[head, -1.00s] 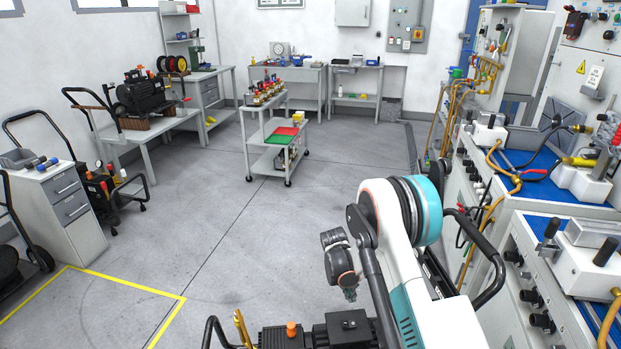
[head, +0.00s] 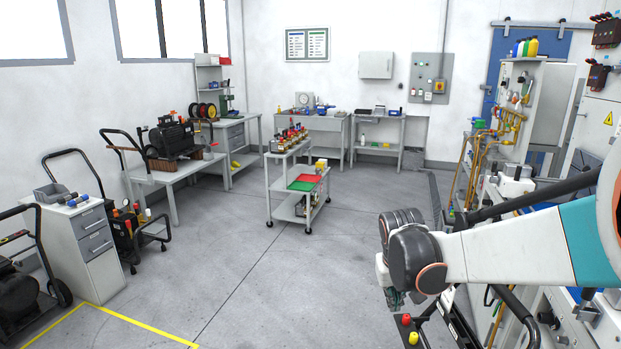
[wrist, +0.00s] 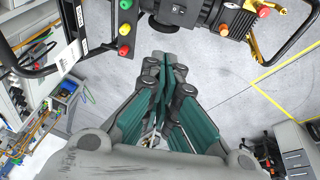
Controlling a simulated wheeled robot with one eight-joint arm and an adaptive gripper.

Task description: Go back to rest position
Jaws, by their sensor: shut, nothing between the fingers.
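My gripper (wrist: 162,62) points down at the grey floor in the wrist view. Its green-padded fingers are closed together with nothing between them. In the head view my white and teal arm reaches in from the right edge. My gripper (head: 394,298) hangs under the dark wrist joint, partly hidden by it and small in the picture. It is apart from the benches and the trolley.
Test benches with hoses (head: 505,125) line the right side, close to my arm. A grey trolley (head: 268,205) with red and green trays stands mid-room. A drawer cabinet (head: 75,245) stands at left. The middle floor (head: 240,275) is clear.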

